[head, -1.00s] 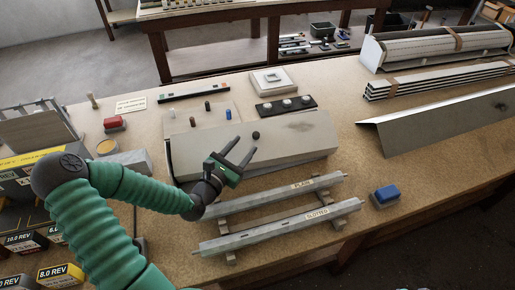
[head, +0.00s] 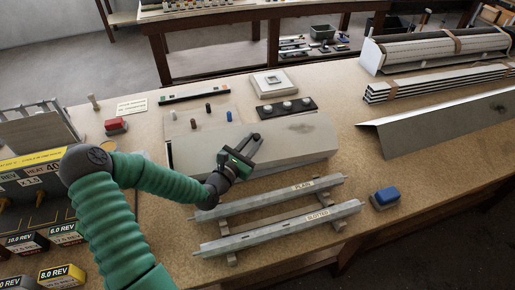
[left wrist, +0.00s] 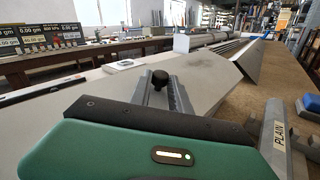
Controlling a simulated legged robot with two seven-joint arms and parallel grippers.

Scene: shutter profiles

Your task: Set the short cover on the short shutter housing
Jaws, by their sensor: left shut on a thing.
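The short cover (head: 300,148) is a pale grey sheet-metal piece with a dark smudge and a black knob on top. It lies lengthwise in the middle of the bench, and its surface also shows in the left wrist view (left wrist: 100,83). My left gripper (head: 253,140) is over the cover with its fingers shut on the black knob. In the left wrist view the knob (left wrist: 160,77) sits at the fingertips. The short shutter housing cannot be made out; whatever is under the cover is hidden. My right gripper is out of view.
Two rails, marked PLAIN (head: 285,193) and SLOTTED (head: 290,227), lie in front of the cover. A blue block (head: 385,197) is to their right. Small pegs and a black strip with round knobs (head: 286,107) are behind. A long bent cover (head: 440,122) lies at right.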

